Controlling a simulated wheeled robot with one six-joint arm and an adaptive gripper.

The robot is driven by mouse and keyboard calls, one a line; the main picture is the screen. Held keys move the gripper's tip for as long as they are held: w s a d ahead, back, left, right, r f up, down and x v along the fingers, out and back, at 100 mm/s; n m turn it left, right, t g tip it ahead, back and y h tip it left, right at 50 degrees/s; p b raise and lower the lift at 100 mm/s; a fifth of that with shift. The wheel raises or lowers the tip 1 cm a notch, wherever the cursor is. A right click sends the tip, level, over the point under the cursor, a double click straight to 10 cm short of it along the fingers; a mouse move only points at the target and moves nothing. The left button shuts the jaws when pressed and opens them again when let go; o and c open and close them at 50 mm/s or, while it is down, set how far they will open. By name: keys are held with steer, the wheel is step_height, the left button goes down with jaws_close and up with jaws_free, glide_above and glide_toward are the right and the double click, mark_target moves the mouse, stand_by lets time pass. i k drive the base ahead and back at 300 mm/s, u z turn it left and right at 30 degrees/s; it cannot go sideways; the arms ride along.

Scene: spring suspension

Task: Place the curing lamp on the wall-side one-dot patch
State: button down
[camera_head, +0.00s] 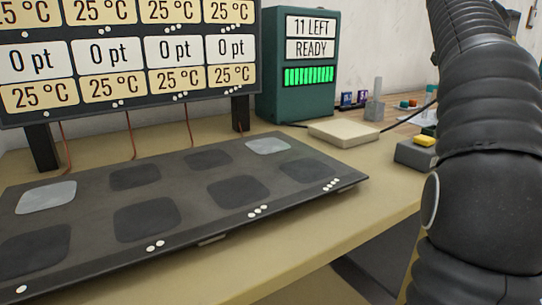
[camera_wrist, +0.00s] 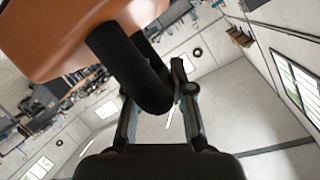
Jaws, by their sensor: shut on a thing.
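In the wrist view my gripper (camera_wrist: 160,100) is shut on the black curved handle of the curing lamp (camera_wrist: 75,35), whose orange-brown body fills the upper left. The lamp's lower face is not visible. In the head view a dark board (camera_head: 195,230) lies on the bench with two rows of rounded patches. White dots along its front edge mark the columns, with one dot at the far left. The wall-side one-dot patch (camera_head: 46,197) is light grey and bare. Neither my gripper nor the lamp shows in the head view; only my black arm does, at the right.
A display panel (camera_head: 125,52) stands behind the board on dark legs. A green box (camera_head: 300,95) reads 11 LEFT and READY. Right of the board are a flat cream block (camera_head: 343,133) and a grey box with a yellow button (camera_head: 424,141). Cables run behind.

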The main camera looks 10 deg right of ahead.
mark_target(50, 195)
steer(key=z, duration=2.25)
steer(key=k, duration=2.2)
steer(key=u, duration=2.3)
